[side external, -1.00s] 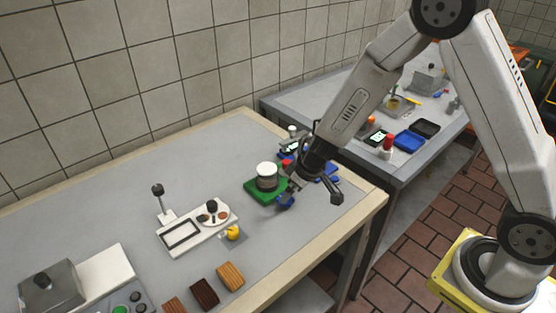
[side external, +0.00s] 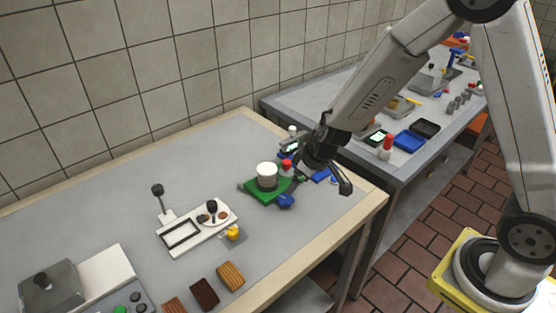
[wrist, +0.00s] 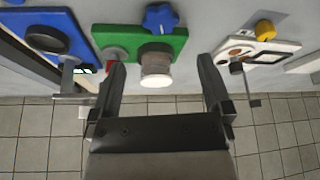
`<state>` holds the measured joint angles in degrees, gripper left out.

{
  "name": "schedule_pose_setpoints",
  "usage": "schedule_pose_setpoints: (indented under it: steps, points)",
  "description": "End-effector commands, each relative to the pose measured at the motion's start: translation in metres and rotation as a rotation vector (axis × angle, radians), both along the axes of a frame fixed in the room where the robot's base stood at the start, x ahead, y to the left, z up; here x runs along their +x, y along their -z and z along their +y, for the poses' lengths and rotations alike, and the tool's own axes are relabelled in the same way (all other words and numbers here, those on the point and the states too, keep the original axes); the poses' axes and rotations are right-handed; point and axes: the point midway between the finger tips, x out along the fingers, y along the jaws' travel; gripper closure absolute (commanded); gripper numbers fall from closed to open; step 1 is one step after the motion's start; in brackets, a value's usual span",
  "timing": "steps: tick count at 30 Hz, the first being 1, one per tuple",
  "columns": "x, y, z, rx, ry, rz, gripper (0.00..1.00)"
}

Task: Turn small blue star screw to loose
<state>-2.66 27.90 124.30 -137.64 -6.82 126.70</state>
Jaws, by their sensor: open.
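The small blue star screw (side external: 286,201) sits at the front edge of the green base (side external: 252,188). In the wrist view the star screw (wrist: 161,17) is at the top, beyond my fingertips, with nothing touching it. A white-topped cylinder (side external: 267,169) stands on the green base; in the wrist view this cylinder (wrist: 156,70) appears between my fingers. My gripper (wrist: 160,62) is open and empty. In the side view my gripper (side external: 322,181) is up and to the right of the star screw, apart from it.
A red-topped part (side external: 287,166) stands beside the cylinder, close to my gripper. A blue device (wrist: 45,34) is next to the green base. A white tray (side external: 176,252) with a yellow knob (side external: 233,231) lies to the left.

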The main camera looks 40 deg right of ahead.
Motion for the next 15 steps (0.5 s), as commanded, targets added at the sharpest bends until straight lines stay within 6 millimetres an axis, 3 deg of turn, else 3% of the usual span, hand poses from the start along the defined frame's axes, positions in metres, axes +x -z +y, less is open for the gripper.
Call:
schedule_pose_setpoints:
  steps: [15]
  points:
    - [-0.001,-0.016,-0.007,-0.01,0.039,-0.064,0.0]
